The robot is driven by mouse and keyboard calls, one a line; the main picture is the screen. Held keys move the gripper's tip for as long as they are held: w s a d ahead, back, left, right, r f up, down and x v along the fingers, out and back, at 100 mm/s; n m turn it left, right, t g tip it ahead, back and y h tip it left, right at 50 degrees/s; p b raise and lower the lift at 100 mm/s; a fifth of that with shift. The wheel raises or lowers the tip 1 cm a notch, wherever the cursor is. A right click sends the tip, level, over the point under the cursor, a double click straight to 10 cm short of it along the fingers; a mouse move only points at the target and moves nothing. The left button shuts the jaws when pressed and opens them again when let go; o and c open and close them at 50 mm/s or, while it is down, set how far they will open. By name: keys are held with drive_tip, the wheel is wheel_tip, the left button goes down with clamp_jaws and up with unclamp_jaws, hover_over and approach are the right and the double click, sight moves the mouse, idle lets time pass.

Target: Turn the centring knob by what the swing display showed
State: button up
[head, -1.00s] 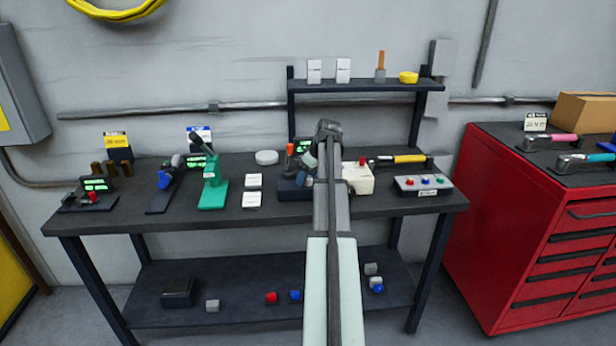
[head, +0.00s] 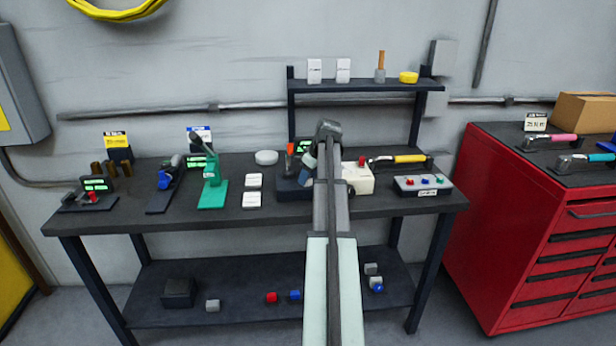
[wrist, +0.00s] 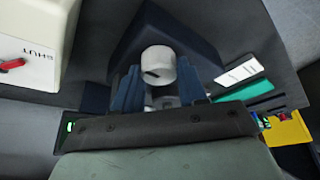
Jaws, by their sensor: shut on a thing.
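The knob (wrist: 158,62) is a pale grey cylinder with a dark mark on its face, on a dark blue housing (wrist: 195,40) in the wrist view. My gripper (wrist: 158,88) has its two blue fingers on either side of the knob and is shut on it. In the head view the dark housing (head: 290,190) stands on the bench, with a small green-lit display (head: 303,147) at its back. My arm hides much of that housing and the knob there. The display's reading is too small to make out.
A white box (head: 358,180) marked SHUT, with a red lever (wrist: 12,65), stands right beside the housing. White cards (head: 252,199) and a green press (head: 213,185) lie to the left. A button panel (head: 422,185) and yellow-handled tool (head: 408,158) are at the right.

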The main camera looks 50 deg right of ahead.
drive_tip(key=shift+a+m+h, duration=0.1)
drive_tip(key=shift+m+h, duration=0.7)
drive_tip(key=shift+m, duration=1.3)
drive_tip(key=o, duration=1.1)
drive_tip(key=shift+c, duration=0.2)
drive_tip(key=v, duration=1.3)
drive_tip(key=shift+r, duration=0.45)
drive_tip(key=shift+w+a, duration=0.1)
drive_tip(key=shift+a, duration=0.05)
